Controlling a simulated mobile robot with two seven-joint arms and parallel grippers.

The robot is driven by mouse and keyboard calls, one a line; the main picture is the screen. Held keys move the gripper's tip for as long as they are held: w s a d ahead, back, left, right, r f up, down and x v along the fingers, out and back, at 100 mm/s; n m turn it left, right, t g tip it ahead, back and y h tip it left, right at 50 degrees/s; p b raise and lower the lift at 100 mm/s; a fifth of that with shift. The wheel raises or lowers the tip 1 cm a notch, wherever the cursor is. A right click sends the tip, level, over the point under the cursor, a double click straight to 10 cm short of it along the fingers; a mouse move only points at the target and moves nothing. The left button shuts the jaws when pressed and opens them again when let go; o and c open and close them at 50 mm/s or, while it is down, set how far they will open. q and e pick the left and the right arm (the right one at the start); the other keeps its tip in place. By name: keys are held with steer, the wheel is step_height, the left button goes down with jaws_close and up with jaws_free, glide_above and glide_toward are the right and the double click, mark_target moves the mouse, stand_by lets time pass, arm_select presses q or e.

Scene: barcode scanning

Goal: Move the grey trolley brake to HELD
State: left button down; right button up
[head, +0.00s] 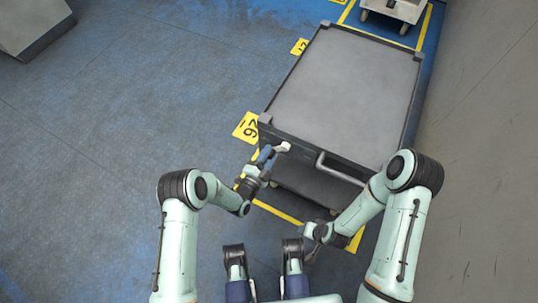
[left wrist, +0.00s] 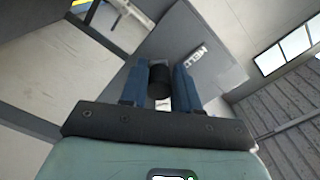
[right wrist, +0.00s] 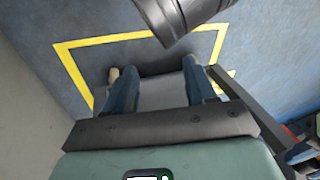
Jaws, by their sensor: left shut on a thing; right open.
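The grey trolley (head: 345,95) stands ahead of me in the head view, with a flat top and a pale push bar (head: 338,172) on its near side. My left gripper (head: 268,154) is at the trolley's near left corner. In the left wrist view its blue fingers (left wrist: 160,85) are shut on the brake's black round knob (left wrist: 159,82). A HELD label (left wrist: 199,53) shows just beyond the right finger; the rest of the brake is hidden. My right gripper (right wrist: 165,88) is open and empty, low near the trolley's front in the head view (head: 312,240).
Yellow floor lines and a yellow marker (head: 246,128) surround the trolley's bay. A grey wall (head: 480,150) runs along the right. Another trolley (head: 396,10) stands at the back. The blue floor on the left is clear, apart from a grey block (head: 35,25) at the far left.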

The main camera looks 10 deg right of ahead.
arm_select(q)
steer(key=shift+w+a, duration=0.3)
steer(key=shift+a, duration=0.3)
steer(key=c, duration=0.9)
jaws_free()
arm_select(e)
steer(key=shift+a, duration=0.1)
arm_select(q)
steer(key=shift+s+d, duration=0.1)
steer(key=p+v, duration=0.2)
steer(key=v, duration=1.1)
steer(key=shift+s+p, duration=0.15)
steer(key=shift+p, duration=0.2)
arm_select(e)
steer(key=shift+g+y, duration=0.3)
steer(key=shift+g, duration=0.4)
steer(key=s+r, duration=0.1)
steer(key=s+a+r, duration=0.2)
steer(key=s, duration=0.1)
steer(key=shift+s, duration=0.1)
